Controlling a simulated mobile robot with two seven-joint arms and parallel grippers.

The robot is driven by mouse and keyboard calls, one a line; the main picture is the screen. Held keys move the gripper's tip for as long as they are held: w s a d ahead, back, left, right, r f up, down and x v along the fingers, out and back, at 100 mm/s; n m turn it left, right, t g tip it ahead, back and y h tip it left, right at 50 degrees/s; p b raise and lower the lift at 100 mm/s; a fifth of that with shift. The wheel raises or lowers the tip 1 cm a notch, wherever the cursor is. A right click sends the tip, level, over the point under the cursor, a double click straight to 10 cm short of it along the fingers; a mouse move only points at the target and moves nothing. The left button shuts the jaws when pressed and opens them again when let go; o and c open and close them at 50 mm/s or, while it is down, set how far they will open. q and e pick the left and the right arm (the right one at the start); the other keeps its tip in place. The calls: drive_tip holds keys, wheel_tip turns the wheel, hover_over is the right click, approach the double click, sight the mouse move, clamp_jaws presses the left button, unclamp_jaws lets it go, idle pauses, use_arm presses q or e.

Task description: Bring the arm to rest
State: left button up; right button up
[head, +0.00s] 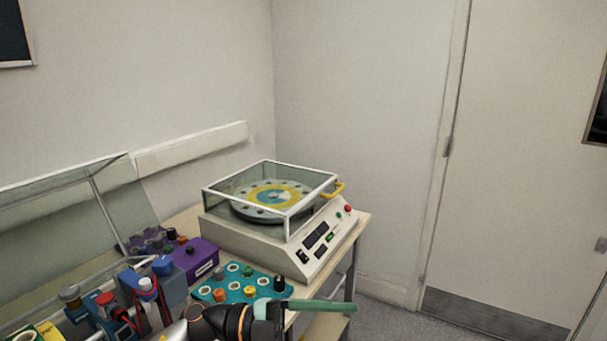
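A dark jointed arm with orange rings, which looks like my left arm, comes in at the bottom from the lower left. It points right, over the front edge of the bench. At its end, where my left gripper (318,305) shows, a slim green bar reaches right past the bench edge. I cannot tell whether this bar is the fingers seen side-on or something held. The opening between the fingers does not show. My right gripper is not in view.
A bench (352,232) holds a beige machine (262,240) with a clear-lidded turntable. A teal rack (240,285) with capped vials lies close behind the arm. A purple box (197,262), bottles and a clear screen (60,240) crowd the left. Floor before the door (520,150) is free.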

use_arm(q)
drive_tip(key=w+a+f+n+t+y, duration=0.1)
drive_tip(key=a+f+n+t+y, duration=0.45)
drive_tip(key=f+n+t, duration=0.5)
drive_tip(key=w+a+f+n+t+y, duration=0.2)
drive_tip(key=a+f+n+t+y, duration=0.45)
drive_tip(key=n, duration=0.65)
drive_tip(key=s+a+f+n+g+y, duration=0.1)
drive_tip(key=s+a+f, duration=0.2)
drive_tip(key=s+f, duration=0.3)
drive_tip(key=s+a+f+n+g+y, duration=0.2)
drive_tip(key=s+a+f, duration=0.1)
drive_tip(key=s+f, duration=0.2)
drive_tip(key=s+a+f+n+g+y+p, duration=0.1)
drive_tip(key=s+a+f+n+g, duration=0.1)
drive_tip(key=s+f, duration=0.4)
drive_tip(key=shift+s+a+f+y, duration=0.3)
drive_tip(key=shift+a+f, duration=0.4)
drive_tip(key=shift+a, duration=0.1)
